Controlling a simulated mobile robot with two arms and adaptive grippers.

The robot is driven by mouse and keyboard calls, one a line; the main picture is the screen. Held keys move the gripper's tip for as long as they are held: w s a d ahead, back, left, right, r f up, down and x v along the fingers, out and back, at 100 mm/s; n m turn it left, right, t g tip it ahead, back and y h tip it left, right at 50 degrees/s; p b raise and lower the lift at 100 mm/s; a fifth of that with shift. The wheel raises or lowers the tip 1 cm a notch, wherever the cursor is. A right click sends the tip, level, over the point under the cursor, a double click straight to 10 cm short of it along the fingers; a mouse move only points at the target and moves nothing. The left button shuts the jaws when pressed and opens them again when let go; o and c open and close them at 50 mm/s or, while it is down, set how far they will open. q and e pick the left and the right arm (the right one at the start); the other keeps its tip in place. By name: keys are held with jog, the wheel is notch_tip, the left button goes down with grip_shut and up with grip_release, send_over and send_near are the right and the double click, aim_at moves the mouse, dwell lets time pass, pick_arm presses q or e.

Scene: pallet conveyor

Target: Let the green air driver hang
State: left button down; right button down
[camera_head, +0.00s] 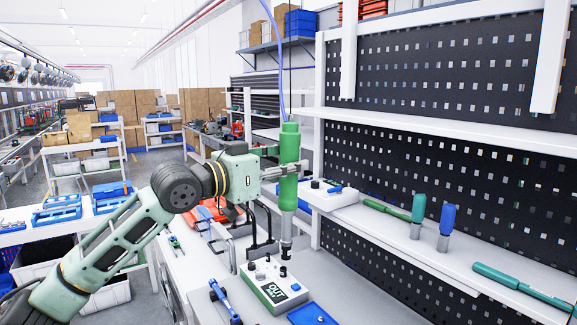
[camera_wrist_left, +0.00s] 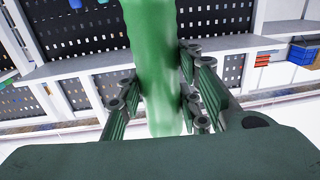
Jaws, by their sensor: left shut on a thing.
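The green air driver (camera_head: 289,155) is upright in the head view, with a blue hose rising from its top and a grey metal tip pointing down. My left gripper (camera_head: 290,172) is shut around its green body; the wrist view also shows the fingers (camera_wrist_left: 160,95) on either side of the green air driver (camera_wrist_left: 152,50). The driver's tip is just above a white and green box (camera_head: 272,288) on the bench; whether they touch is unclear. My right gripper is not in view.
The white bench (camera_head: 190,270) holds a blue tool (camera_head: 224,302) and a blue tray (camera_head: 311,314). On the right shelf stand a green-handled tool (camera_head: 418,208) and a blue-handled tool (camera_head: 447,220). A black pegboard (camera_head: 440,80) rises behind.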

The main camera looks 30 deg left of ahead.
pick_arm(q)
jog(key=c, duration=1.4)
grip_release()
jog(key=shift+s+a, duration=0.1)
jog(key=shift+c, duration=0.2)
jog(key=shift+o, duration=1.3)
jog(key=shift+f, duration=0.1)
jog(key=shift+s+a+f, duration=0.15)
jog(key=shift+s+a, duration=0.2)
jog(key=shift+s, duration=0.25)
jog(key=v, duration=1)
jog(key=shift+s+r, duration=0.25)
jog(key=shift+r, duration=0.05)
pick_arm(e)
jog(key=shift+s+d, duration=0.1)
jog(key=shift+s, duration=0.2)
pick_arm(q)
jog(key=shift+d, duration=0.15)
